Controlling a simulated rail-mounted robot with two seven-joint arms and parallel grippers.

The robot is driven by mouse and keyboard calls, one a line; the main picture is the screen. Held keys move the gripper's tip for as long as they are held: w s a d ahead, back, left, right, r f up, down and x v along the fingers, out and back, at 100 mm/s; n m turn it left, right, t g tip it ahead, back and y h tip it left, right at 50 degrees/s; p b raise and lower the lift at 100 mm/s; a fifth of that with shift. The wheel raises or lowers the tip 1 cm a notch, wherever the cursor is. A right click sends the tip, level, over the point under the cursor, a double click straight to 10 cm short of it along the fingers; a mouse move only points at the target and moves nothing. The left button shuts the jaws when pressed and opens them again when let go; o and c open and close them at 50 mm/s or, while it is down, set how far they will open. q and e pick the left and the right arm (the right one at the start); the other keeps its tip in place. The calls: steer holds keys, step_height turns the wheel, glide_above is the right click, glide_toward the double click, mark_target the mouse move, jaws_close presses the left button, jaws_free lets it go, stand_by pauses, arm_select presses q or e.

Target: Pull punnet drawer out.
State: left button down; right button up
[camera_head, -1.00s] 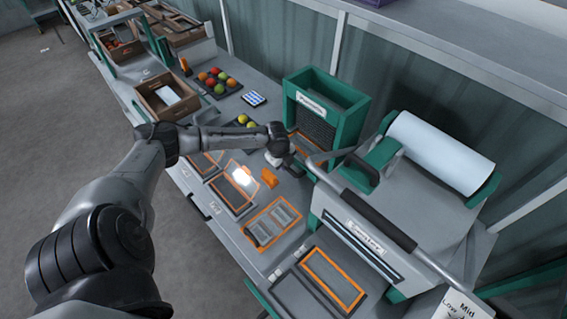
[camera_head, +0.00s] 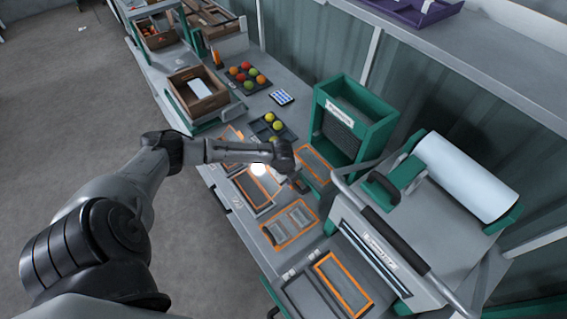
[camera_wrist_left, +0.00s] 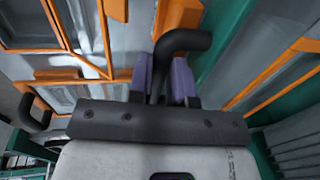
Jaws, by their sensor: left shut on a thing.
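The green dispenser box (camera_head: 352,118) stands at the back of the bench, with a small white label on its front. An orange-edged panel (camera_head: 315,163) lies at its foot. My left gripper (camera_head: 299,185) is low in front of the box, its tips small and partly hidden in the head view. In the left wrist view, its purple fingers (camera_wrist_left: 163,78) are shut on a bent black handle (camera_wrist_left: 187,41). Orange edging and green sides show around the handle. How far any drawer stands out cannot be told. My right gripper is out of view.
A sealing machine with a white film roll (camera_head: 465,176) and a long lever bar stands close at right. Orange-edged trays (camera_head: 290,226) line the bench front. Tomatoes in black trays (camera_head: 247,77) and a wooden crate (camera_head: 197,92) are farther left.

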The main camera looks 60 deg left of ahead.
arm_select(q)
steer(key=shift+s, duration=0.3)
steer(key=shift+w, duration=0.1)
steer(key=c, duration=1.1)
jaws_free()
steer(key=shift+o, duration=0.2)
steer(key=shift+r, duration=0.1)
step_height(320, 180, up, 8)
steer(key=s+p, duration=0.1)
steer(key=p, duration=0.8)
steer(key=shift+s, duration=0.3)
steer(key=shift+d, duration=0.1)
